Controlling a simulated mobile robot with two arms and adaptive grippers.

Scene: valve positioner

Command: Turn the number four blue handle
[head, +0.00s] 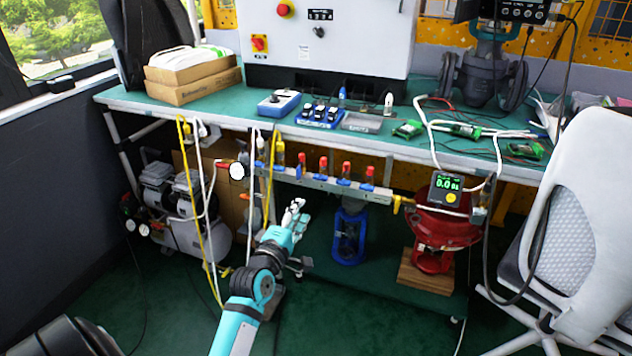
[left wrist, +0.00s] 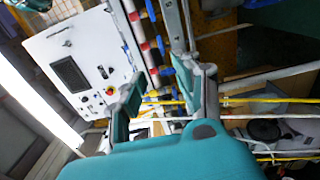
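A silver valve manifold (head: 320,185) runs under the front edge of the bench. It carries a row of red-topped valves with small blue handles (head: 344,182). I see no readable numbers on them, so I cannot tell which handle is number four. My left gripper (head: 294,212) is just below and in front of the left half of the manifold, pointing up at it. In the left wrist view the blue handles (left wrist: 160,45) line up along the manifold, beyond the open fingers (left wrist: 168,78). The fingers look empty. My right gripper is not in view.
White and yellow hoses (head: 205,210) hang left of the manifold, near my left arm. A compressor (head: 185,215) stands on the floor at left. A red valve body with a gauge (head: 445,190) is at right, beside a white chair (head: 580,190). The green floor in front is mostly clear.

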